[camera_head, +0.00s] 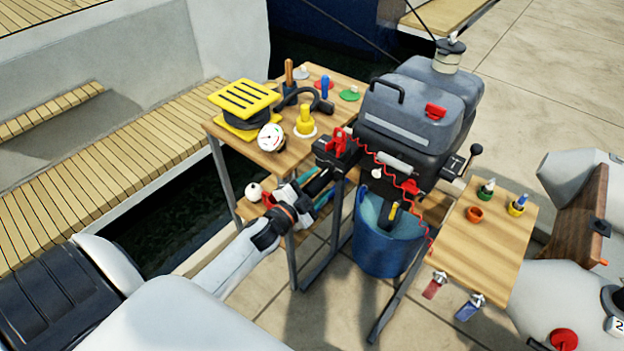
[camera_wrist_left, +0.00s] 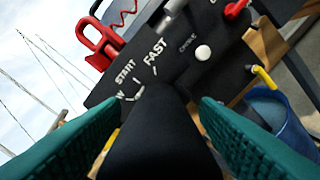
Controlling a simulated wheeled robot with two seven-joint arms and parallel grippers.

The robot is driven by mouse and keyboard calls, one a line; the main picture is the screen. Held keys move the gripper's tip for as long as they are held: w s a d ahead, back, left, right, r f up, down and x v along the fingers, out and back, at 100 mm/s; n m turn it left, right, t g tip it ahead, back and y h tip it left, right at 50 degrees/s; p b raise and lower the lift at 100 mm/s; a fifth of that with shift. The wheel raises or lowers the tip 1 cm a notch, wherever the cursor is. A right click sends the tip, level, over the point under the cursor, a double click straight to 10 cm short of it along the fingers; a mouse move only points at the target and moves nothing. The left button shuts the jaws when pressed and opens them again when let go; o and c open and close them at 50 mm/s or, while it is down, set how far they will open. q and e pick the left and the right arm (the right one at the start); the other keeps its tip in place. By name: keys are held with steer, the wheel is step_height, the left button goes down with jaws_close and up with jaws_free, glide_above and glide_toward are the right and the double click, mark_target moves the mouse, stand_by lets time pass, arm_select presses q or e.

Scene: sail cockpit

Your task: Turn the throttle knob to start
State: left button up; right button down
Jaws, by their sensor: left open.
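The outboard motor (camera_head: 415,110) is dark grey and black, in the middle of the head view. A black throttle grip (camera_head: 318,182) sticks out from its front toward my left gripper (camera_head: 316,192). In the left wrist view, the black grip (camera_wrist_left: 160,140) lies between the two teal fingers of the left gripper (camera_wrist_left: 160,112). The fingers stand apart, with visible gaps beside the grip. Beyond it, the dark panel (camera_wrist_left: 138,62) carries the words START, FAST and CHOKE and a white dial mark. The far end of the grip is partly hidden. My right gripper is not in view.
A white choke knob (camera_wrist_left: 203,53) and red clips (camera_wrist_left: 98,42) are near the grip. A blue bucket (camera_head: 385,245) stands below the motor. A wooden table (camera_head: 262,160) with tools is behind at left. A smaller wooden table (camera_head: 480,250) is at right.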

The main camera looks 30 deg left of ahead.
arm_select(q)
steer(key=s+a+b, duration=0.1)
steer(key=s, duration=1.1)
steer(key=s+d+f+n+g+y, duration=0.1)
steer(key=s+f+n+g, duration=0.3)
steer(key=f, duration=1)
steer(key=s+d+f+n+g+y, duration=0.15)
steer(key=s+f+g, duration=0.35)
steer(key=f, duration=1)
steer(key=s+d+f+n+g, duration=0.1)
steer(key=s+d+f+g, duration=0.1)
steer(key=s+f, duration=0.3)
steer(key=s+d+f+n+g, duration=0.1)
steer(key=s+f, duration=0.4)
steer(key=s, duration=0.6)
steer(key=s+d+f+n+g+p, duration=0.1)
steer(key=s+d+f+g, duration=0.3)
steer(key=s, duration=0.4)
steer(key=shift+s+f+g+h, duration=0.3)
steer(key=shift+f+g+h, duration=0.2)
steer(key=shift+f, duration=0.3)
steer(key=shift+d, duration=0.1)
